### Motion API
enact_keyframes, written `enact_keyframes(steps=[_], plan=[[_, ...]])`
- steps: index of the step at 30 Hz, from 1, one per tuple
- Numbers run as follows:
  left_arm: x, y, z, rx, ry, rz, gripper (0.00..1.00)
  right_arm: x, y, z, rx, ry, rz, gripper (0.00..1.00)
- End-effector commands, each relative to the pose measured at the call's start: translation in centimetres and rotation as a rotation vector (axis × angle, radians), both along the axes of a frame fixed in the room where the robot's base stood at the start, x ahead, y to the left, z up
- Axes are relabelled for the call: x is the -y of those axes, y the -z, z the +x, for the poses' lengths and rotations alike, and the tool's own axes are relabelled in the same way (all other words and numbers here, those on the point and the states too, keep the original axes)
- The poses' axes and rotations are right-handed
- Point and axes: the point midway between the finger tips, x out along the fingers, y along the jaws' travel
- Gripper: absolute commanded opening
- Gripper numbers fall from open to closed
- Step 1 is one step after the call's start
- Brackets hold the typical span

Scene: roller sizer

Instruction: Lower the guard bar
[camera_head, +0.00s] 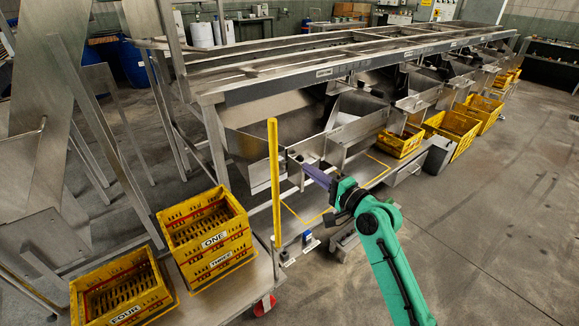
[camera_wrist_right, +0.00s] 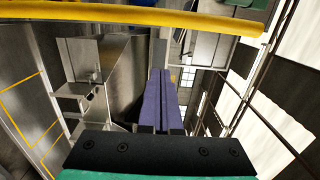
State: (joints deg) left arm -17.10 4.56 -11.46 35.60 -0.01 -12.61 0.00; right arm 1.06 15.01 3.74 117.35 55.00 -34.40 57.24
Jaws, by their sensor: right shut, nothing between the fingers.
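The yellow guard bar (camera_head: 274,180) stands upright in the head view, at the right corner of the cart with the crates. In the right wrist view the bar (camera_wrist_right: 130,15) crosses the top of the picture, beyond my fingertips. My right gripper (camera_head: 306,168) has purple fingers pressed together with nothing between them. In the head view it points left at the bar, just to its right, with a visible gap. The fingers (camera_wrist_right: 164,75) also show shut in the wrist view. My left gripper is not in view.
Yellow crates labelled ONE (camera_head: 240,238) and FOUR (camera_head: 120,310) sit on the cart (camera_head: 245,290) left of the bar. The metal sizer (camera_head: 350,65) stands behind, with more yellow crates (camera_head: 401,142) along it. The floor at right is clear.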

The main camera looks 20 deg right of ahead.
Motion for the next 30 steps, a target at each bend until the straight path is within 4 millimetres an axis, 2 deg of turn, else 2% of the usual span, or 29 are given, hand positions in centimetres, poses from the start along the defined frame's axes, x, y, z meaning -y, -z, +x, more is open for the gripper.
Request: enact_keyframes(steps=[4,9,12,30], plan=[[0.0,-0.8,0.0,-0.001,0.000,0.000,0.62,-1.4,-0.3,3.0,0.001,-0.001,0.002,0.00],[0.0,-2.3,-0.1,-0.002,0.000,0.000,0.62,-4.3,-0.3,2.4,-0.001,0.000,0.002,0.00],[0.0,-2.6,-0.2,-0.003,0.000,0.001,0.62,-5.1,-0.1,2.3,-0.001,0.000,0.000,0.00],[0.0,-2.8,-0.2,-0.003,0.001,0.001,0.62,-5.8,-0.2,2.0,0.013,0.001,-0.033,0.00]])
